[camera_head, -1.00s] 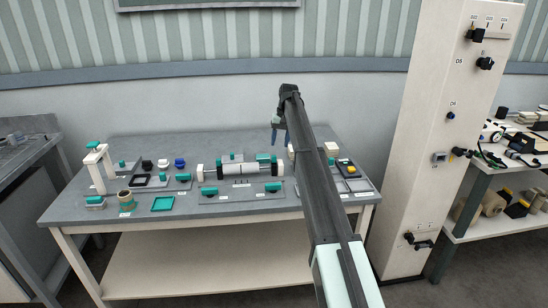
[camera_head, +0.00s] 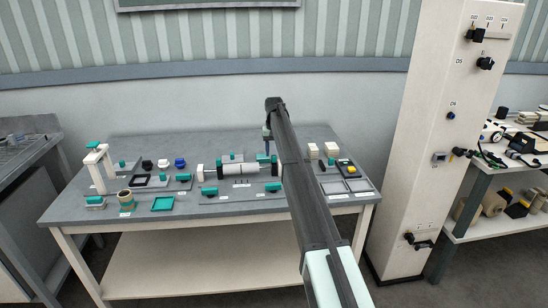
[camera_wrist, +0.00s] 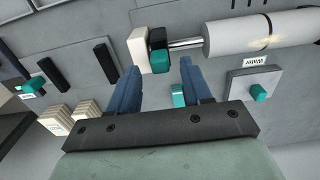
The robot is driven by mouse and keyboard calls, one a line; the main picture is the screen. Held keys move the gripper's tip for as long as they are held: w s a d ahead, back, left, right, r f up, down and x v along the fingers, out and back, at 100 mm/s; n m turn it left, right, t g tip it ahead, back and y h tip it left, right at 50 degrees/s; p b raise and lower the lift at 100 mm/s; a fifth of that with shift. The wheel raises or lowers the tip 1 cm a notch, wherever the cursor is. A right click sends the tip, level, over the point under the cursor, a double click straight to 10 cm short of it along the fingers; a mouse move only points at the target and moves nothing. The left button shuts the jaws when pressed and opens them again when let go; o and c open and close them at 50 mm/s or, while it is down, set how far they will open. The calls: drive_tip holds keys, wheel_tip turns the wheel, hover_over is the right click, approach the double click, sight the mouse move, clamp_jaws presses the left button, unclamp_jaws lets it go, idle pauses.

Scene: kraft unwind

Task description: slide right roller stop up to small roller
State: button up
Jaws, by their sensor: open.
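The small roller, a pale cylinder (camera_head: 233,170), lies across its stand in the middle of the table. In the wrist view the roller (camera_wrist: 240,40) sits on a metal shaft. The right roller stop, black and teal (camera_wrist: 159,52), is on that shaft beside a cream end block (camera_wrist: 138,45). A length of bare shaft (camera_wrist: 186,43) separates the stop from the roller. My gripper (camera_wrist: 158,68) is open, its two blue fingers apart and the stop seen between and just past their tips. In the head view my gripper (camera_head: 267,142) is above the stand's right end, partly hidden by my arm.
A teal block (camera_wrist: 178,95) shows between the fingers, lower down. A plate with a teal knob and "Water" label (camera_wrist: 255,90) is to the right. Cream blocks (camera_head: 313,150) and grey trays (camera_head: 345,186) are on the table's right. A white column (camera_head: 430,130) stands beside the table.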

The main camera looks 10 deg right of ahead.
sight(274, 156)
drive_tip(key=shift+f, duration=1.6)
